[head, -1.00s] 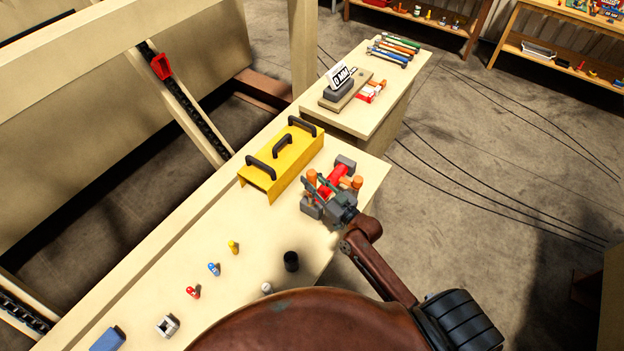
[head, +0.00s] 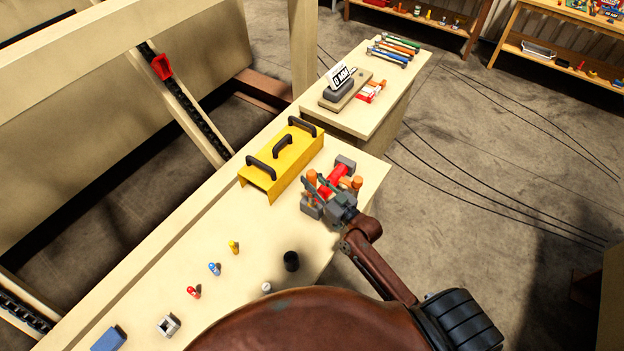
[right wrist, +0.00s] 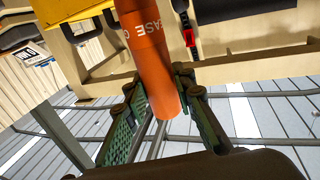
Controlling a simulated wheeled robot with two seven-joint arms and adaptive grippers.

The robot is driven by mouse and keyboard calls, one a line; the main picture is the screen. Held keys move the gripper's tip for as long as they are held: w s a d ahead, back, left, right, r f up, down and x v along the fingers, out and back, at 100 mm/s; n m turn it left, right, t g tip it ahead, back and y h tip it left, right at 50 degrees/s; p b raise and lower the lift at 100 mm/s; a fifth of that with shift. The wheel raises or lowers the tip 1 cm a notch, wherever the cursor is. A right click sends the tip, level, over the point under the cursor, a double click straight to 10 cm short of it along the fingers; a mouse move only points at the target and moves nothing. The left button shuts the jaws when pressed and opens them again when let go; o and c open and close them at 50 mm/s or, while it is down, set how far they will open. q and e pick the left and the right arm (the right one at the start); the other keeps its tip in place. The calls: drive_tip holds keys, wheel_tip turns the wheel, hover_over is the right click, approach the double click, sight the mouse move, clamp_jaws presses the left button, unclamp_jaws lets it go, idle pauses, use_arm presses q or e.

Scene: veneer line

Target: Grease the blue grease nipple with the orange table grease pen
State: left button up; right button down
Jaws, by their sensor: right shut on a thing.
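The blue grease nipple (head: 214,269) stands on the bench between a red one and a yellow one. The orange grease pen (right wrist: 148,55) shows in the right wrist view as an orange cylinder with part of the lettering "EASE G" visible. My right gripper (head: 322,190) is shut on the pen, one finger on each side of it in the right wrist view (right wrist: 160,100). In the head view the gripper partly hides the pen and is at the far right part of the bench, away from the blue nipple. My left gripper is not in view.
A red (head: 193,292) and a yellow nipple (head: 234,247) flank the blue one. A yellow cover with black handles (head: 285,165) stands behind my gripper. A red item with grey blocks (head: 345,164) is beside the gripper.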

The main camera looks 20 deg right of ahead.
sight(311, 173)
drive_tip(key=shift+r, duration=0.25)
drive_tip(key=shift+f+b, duration=0.35)
drive_tip(key=shift+f, duration=0.2)
idle(0.4)
drive_tip(key=shift+r+p, duration=0.15)
drive_tip(key=shift+p, duration=0.15)
drive_tip(key=shift+r+p, duration=0.4)
drive_tip(key=shift+r, duration=0.15)
idle(0.4)
drive_tip(key=shift+r+p, duration=2.05)
drive_tip(key=shift+r, duration=0.35)
drive_tip(key=shift+w+a, duration=0.1)
drive_tip(key=shift+a, duration=0.15)
drive_tip(key=shift+r+p, duration=0.1)
drive_tip(key=shift+p, duration=0.2)
